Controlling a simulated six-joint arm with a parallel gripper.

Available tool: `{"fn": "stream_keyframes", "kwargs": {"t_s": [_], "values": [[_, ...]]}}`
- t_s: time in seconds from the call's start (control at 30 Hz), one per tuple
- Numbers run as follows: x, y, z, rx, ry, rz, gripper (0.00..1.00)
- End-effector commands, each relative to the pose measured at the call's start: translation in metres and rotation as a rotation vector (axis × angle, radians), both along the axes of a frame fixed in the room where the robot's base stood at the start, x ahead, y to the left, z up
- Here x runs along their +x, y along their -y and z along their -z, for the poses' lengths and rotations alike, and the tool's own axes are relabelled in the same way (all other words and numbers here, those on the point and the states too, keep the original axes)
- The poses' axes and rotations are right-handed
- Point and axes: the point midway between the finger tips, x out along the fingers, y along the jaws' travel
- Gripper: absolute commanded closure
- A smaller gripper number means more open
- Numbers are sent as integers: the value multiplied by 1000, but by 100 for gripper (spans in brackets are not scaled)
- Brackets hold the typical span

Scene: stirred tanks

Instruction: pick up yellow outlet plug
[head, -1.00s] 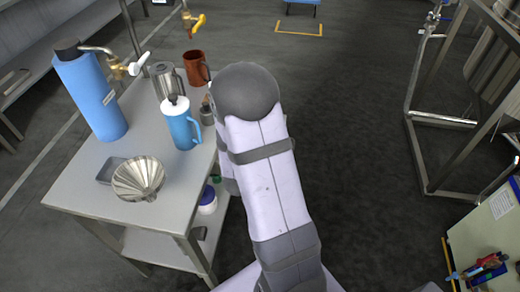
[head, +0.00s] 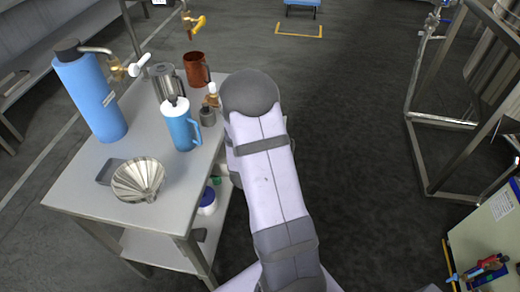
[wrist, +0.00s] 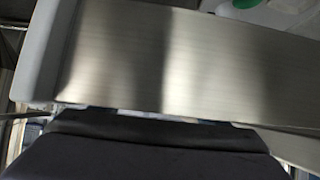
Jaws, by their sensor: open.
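I cannot make out a yellow outlet plug for certain. A yellow piece (head: 197,23) shows on a brass tap at the top of the head view, beyond the table. In the head view my gripper is hidden behind my arm, right of the table. In the wrist view a dark part of my gripper (wrist: 150,130) fills the bottom. It is open, and nothing shows held in it. A brushed metal surface fills most of the wrist view close in front of it.

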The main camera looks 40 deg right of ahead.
Motion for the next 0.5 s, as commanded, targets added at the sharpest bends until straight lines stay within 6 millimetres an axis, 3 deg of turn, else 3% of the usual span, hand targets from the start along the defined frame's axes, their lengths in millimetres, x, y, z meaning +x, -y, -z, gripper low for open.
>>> {"fn": "stream_keyframes", "kwargs": {"t_s": [0.03, 0.17, 0.5], "values": [[0, 0, 0, 0, 0, 0, 34], [0, 0, 0, 0, 0, 0, 62], [0, 0, -3, -1, 1, 0, 62]]}}
